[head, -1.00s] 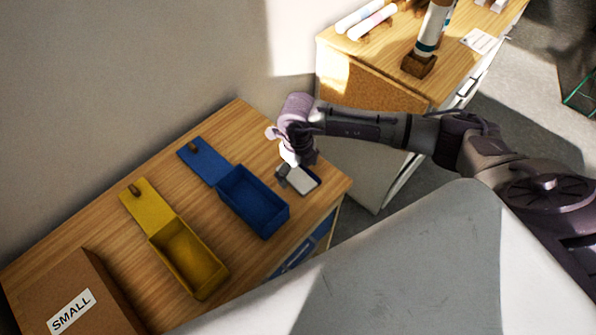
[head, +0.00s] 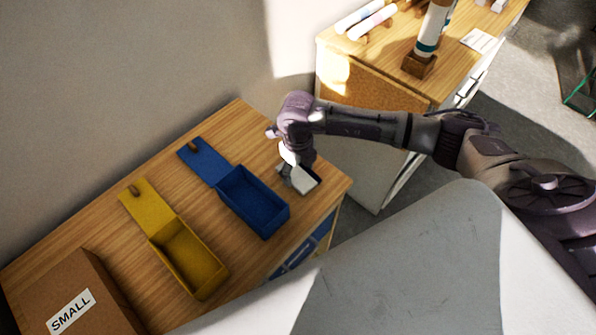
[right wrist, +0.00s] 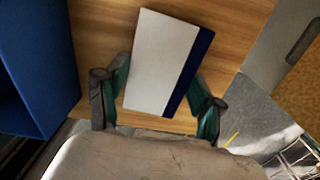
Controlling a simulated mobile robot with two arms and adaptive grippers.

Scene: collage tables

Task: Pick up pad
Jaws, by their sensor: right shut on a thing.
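The pad (head: 304,181) is a small flat white block with a dark blue edge strip, at the right end of the wooden table. It shows larger in the right wrist view (right wrist: 160,62), lying between the two fingers. My right gripper (head: 297,171) points down at it and is shut on it; its fingertips (right wrist: 158,103) sit on either side of the pad. In the head view the pad looks tilted; I cannot tell how far it is clear of the table. My left gripper is not in view.
An open blue box (head: 275,222) stands just left of the pad, its lid beside it. An open yellow box (head: 213,291) and a brown box marked SMALL (head: 40,290) stand further left.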

